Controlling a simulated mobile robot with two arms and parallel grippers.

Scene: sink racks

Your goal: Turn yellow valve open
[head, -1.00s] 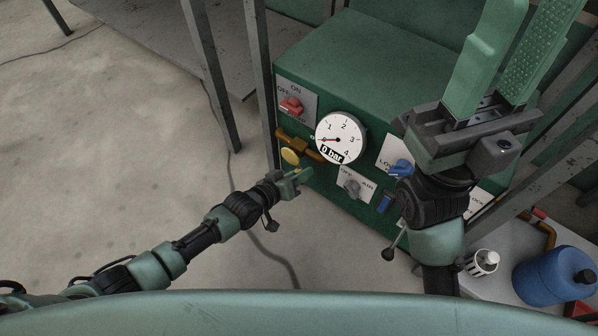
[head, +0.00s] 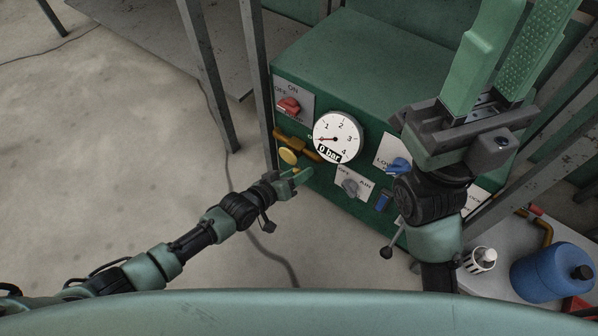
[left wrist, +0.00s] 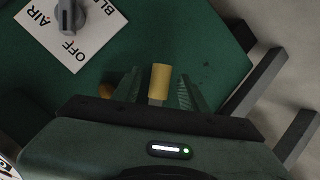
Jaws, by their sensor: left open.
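The yellow valve (head: 288,156) is a round yellow knob by the brass pipe (head: 292,139) at the lower left of the green panel. In the left wrist view the yellow valve (left wrist: 160,82) shows as a short yellow cylinder between the two fingers. My left gripper (head: 300,175) is open just below and right of the knob in the head view. In the left wrist view the left gripper's fingers (left wrist: 158,88) stand on either side of the yellow piece, with gaps visible. My right gripper (head: 513,45) is raised at the upper right, open and empty, its tips near the frame's top.
The green machine (head: 350,60) carries a gauge (head: 338,137) reading 0 bar, a red switch (head: 289,105), a grey knob (head: 350,187) and a blue knob (head: 398,166). Metal posts (head: 262,80) stand at its left.

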